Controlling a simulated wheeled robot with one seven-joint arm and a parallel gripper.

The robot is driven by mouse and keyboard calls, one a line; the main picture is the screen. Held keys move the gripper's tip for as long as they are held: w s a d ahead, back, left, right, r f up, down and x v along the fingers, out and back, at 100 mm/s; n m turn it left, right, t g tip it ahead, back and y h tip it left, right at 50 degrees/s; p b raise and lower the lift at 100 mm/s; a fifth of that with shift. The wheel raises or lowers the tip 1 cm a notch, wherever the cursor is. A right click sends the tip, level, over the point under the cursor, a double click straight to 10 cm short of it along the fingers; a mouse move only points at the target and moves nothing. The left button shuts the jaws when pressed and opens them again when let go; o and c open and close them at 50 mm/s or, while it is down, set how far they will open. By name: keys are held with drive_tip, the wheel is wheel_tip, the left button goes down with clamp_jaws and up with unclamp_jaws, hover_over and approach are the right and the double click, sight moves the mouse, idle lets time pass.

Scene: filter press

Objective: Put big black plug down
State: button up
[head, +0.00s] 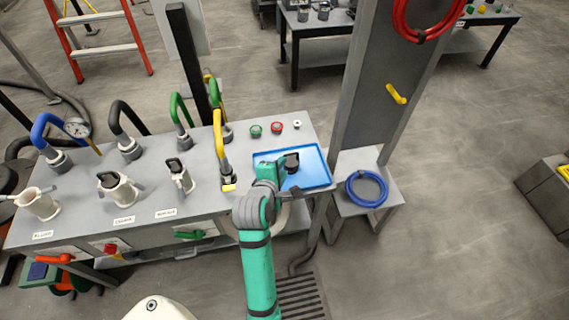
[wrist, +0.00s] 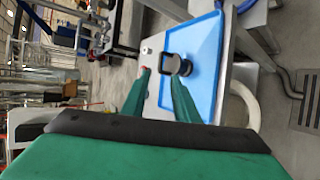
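My gripper (head: 279,173) is low over the tray, beside the plug. In the wrist view its green fingers (wrist: 160,75) are spread, with a gap between the left fingertip and the handle. The right fingertip overlaps the handle in the picture; whether it touches is unclear. The plug's underside is hidden.
Green and red caps (head: 277,127) lie behind the tray. A yellow hose fitting (head: 221,150) stands close to its left. A side stand with a blue hose coil (head: 367,188) and a grey column (head: 375,95) are to the right.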

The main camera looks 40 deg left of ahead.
drive_tip(key=shift+s+d+r, duration=0.15)
drive_tip(key=shift+s+r, duration=0.05)
drive_tip(key=shift+s, duration=0.1)
drive_tip(key=s+d+f+m+t, duration=0.1)
drive_tip(key=s+d+f+m, duration=0.45)
drive_tip(key=d, duration=0.35)
drive_tip(key=s+d+f+m+t, duration=0.1)
drive_tip(key=s+d+f+m, duration=0.4)
drive_tip(key=d, duration=0.3)
drive_tip(key=s+d+r+m+t+h, duration=0.1)
drive_tip(key=s+d+r+m+h, duration=0.1)
drive_tip(key=s+d+m, duration=0.5)
drive_tip(key=s+d+r+m+t+h, duration=0.1)
drive_tip(key=s+d+r+m, duration=0.4)
drive_tip(key=s, duration=0.6)
drive_tip(key=d+m+h, duration=0.1)
drive_tip(key=d+m, duration=0.1)
drive_tip(key=d, duration=0.1)
drive_tip(key=shift+d+r, duration=0.2)
drive_tip(key=shift+r, duration=0.1)
drive_tip(key=shift+a, duration=0.1)
